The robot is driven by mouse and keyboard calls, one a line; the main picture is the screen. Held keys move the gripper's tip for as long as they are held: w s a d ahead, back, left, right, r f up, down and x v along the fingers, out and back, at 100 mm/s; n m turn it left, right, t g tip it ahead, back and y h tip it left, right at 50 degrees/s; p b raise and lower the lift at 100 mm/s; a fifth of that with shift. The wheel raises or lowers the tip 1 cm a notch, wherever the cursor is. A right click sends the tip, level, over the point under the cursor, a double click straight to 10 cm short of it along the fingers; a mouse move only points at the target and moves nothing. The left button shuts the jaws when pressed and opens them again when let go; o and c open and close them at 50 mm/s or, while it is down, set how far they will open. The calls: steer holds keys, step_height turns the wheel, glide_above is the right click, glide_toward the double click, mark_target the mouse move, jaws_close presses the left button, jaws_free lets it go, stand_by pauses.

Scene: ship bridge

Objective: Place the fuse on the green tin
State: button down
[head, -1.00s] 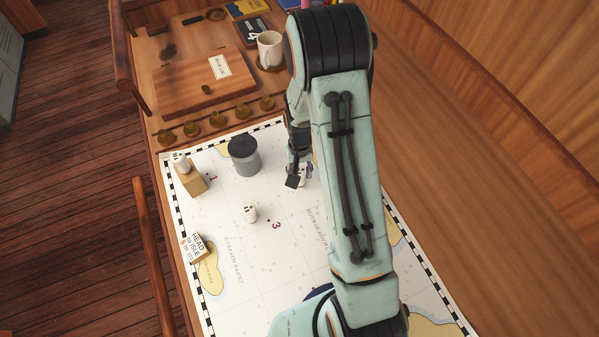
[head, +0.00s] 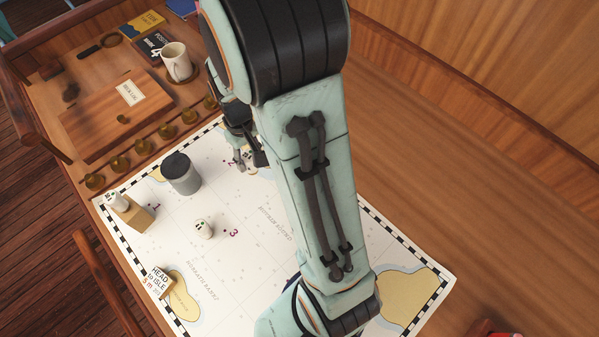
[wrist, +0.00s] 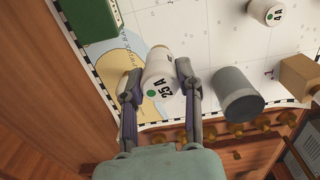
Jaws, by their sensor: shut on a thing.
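My gripper (wrist: 157,80) is shut on a white fuse (wrist: 162,82) marked 25 A with a green dot, its fingers on either side of it. In the head view my gripper (head: 248,162) is over the far part of the chart, partly behind my arm, and the held fuse is mostly hidden there. A green box-shaped thing (wrist: 90,20), perhaps the green tin, shows at the top left of the wrist view, apart from the fuse. I cannot make it out in the head view.
A grey dark-lidded canister (head: 182,175) stands beside my gripper. A white fuse marked 4 A (head: 203,228) stands on the chart (head: 200,265). Another white piece (head: 117,200) is at a wooden block (head: 135,213). A mug (head: 176,62) and wooden box (head: 115,115) lie beyond.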

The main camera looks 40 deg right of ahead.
steer(key=s+d+r+m, duration=0.2)
steer(key=s+d+r, duration=0.1)
steer(key=s+d, duration=0.4)
steer(key=shift+m, duration=0.3)
steer(key=f, duration=0.2)
steer(key=d+f, duration=0.1)
steer(key=f, duration=0.4)
steer(key=shift+w+d+f, duration=0.15)
steer(key=shift+w+d, duration=0.05)
steer(key=shift+w, duration=0.1)
steer(key=shift+f, duration=0.25)
steer(key=shift+f, duration=0.15)
steer(key=c, duration=0.7)
jaws_free()
steer(key=shift+c, duration=0.2)
